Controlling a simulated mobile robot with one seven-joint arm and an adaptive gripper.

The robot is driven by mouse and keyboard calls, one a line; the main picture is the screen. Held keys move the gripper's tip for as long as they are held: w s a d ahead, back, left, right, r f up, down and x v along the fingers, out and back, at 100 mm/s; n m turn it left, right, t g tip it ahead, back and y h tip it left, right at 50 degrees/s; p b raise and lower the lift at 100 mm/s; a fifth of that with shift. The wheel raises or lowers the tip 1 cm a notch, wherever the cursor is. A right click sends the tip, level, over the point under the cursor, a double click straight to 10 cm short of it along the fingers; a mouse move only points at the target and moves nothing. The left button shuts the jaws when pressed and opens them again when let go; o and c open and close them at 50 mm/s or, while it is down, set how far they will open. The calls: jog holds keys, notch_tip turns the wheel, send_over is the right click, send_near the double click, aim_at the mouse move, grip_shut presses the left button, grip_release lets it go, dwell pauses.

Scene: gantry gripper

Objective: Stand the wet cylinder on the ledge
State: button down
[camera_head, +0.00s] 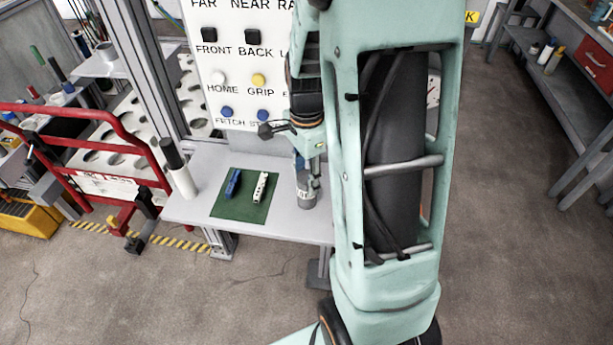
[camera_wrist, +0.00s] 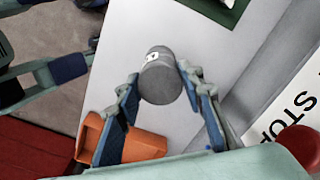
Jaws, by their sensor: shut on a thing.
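A grey cylinder (camera_head: 307,201) with a small white label is between the fingertips of my gripper (camera_head: 307,180) at the right part of the grey ledge (camera_head: 265,222). In the wrist view the cylinder (camera_wrist: 160,82) sits between the two blue-backed fingers of my gripper (camera_wrist: 158,76), which is shut on it. The label is too small to read, and I cannot tell whether the cylinder is wet. It looks about upright in the head view. I cannot tell whether its base touches the ledge.
A green mat (camera_head: 230,208) on the ledge bears a blue piece (camera_head: 233,183) and a white piece (camera_head: 260,187). A white tube with a dark top (camera_head: 184,182) stands at the ledge's left. The button panel (camera_head: 235,105) rises behind. An orange object (camera_wrist: 140,145) shows below the cylinder.

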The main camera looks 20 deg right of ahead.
jog(key=shift+f, duration=0.15)
jog(key=c, duration=1.3)
grip_release()
notch_tip(320, 180, up, 12)
jog(key=shift+r+p, duration=0.2)
jog(key=shift+p, duration=0.1)
